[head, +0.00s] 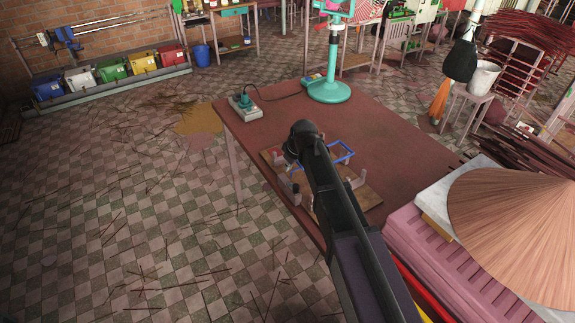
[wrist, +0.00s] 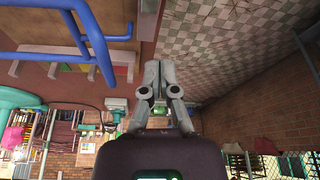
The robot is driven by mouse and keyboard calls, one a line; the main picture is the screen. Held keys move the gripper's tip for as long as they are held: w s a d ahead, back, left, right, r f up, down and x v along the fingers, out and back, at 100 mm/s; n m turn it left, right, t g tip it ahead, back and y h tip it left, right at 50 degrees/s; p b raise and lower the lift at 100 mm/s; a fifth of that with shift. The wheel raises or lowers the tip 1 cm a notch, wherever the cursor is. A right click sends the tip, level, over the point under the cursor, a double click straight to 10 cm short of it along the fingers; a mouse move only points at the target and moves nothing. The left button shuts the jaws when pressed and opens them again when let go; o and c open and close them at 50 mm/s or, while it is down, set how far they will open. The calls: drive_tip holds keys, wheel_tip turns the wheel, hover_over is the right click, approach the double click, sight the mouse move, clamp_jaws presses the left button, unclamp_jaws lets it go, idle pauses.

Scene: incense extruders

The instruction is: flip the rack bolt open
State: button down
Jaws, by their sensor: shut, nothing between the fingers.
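A rack with a blue tube frame (head: 342,151) sits on a wooden board (head: 372,197) on the brown table, partly hidden behind my arm. Small grey upright posts (head: 357,181) stand on the board. In the wrist view the blue tubes (wrist: 50,52) run across the upper left beside the board (wrist: 105,18). I cannot make out which part is the bolt. My gripper (wrist: 151,68) is shut and empty, with its fingertips apart from the blue tubes. In the head view my arm hides most of it.
The brown table (head: 385,125) also holds a small grey device (head: 245,107) and a green stand (head: 329,91) at its far side. A conical straw hat (head: 515,225) lies at the right. The checkered floor left of the table is open, with scattered thin sticks.

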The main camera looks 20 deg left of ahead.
drive_tip(key=shift+p+v, duration=1.15)
drive_tip(key=shift+v, duration=0.4)
